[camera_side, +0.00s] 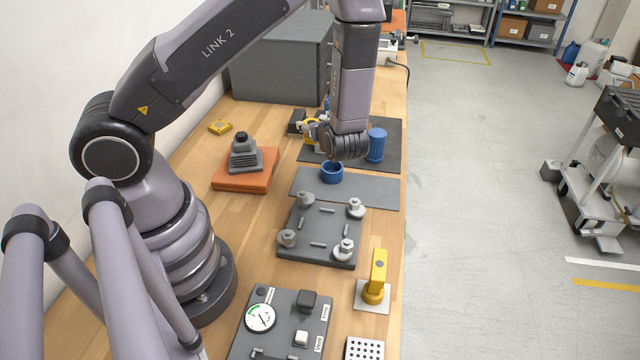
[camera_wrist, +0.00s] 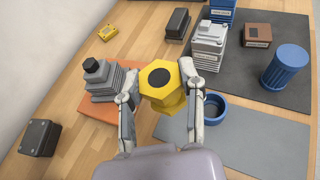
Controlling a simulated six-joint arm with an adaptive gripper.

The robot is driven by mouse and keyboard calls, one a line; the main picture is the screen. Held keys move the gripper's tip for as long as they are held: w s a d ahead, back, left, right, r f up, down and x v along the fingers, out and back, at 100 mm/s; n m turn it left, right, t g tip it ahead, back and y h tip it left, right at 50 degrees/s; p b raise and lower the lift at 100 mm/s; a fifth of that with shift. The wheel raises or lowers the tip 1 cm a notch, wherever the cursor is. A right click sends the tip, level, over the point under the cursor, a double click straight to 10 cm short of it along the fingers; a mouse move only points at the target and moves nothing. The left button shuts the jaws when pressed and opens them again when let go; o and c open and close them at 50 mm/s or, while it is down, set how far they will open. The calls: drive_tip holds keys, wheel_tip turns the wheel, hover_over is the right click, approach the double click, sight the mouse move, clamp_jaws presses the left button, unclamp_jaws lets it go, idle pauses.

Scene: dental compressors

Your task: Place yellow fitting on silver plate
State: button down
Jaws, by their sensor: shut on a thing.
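The yellow fitting (camera_wrist: 172,96) is hexagonal with a dark round centre and sits between both fingers of my gripper (camera_wrist: 159,75) in the wrist view. My gripper is shut on it, above the bench. In the side view the fitting (camera_side: 311,131) shows only partly, left of my wrist, which hides much of the gripper. A small pale silver plate (camera_side: 364,303) lies near the bench's right edge, with an upright yellow lever-like part (camera_side: 378,270) on it. A larger flat grey plate (camera_side: 376,192) lies mid-bench; it also shows in the wrist view (camera_wrist: 262,145).
A blue ring cup (camera_side: 332,173) stands on the grey plate, with a blue ribbed cylinder (camera_side: 376,146) behind it. A stepped grey part (camera_side: 244,153) sits on an orange block (camera_side: 232,183). A dark plate with bolts (camera_side: 322,252) and a gauge panel (camera_side: 284,325) lie nearer.

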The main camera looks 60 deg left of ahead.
wheel_tip(320, 180, up, 3)
drive_tip(key=shift+r, duration=0.2)
drive_tip(key=shift+s+r+n+g, duration=0.1)
drive_tip(key=shift+s+n+g, duration=0.25)
drive_tip(key=shift+s, duration=0.25)
drive_tip(key=s+d+n+g+h, duration=0.2)
drive_tip(key=s+d+n+g, duration=0.2)
drive_tip(key=s+n+g, duration=0.45)
drive_tip(key=s+d+n+g+h, duration=0.2)
drive_tip(key=s+d+n+g, duration=0.25)
drive_tip(key=s, duration=0.65)
drive_tip(key=s+d+n+g+h, duration=0.3)
drive_tip(key=s+d+n+h, duration=0.25)
drive_tip(key=d, duration=0.25)
drive_tip(key=n+t+h, duration=1)
drive_tip(key=n+h, duration=0.7)
hover_over(364, 354)
wheel_tip(364, 354, down, 12)
drive_tip(key=shift+f, duration=2.2)
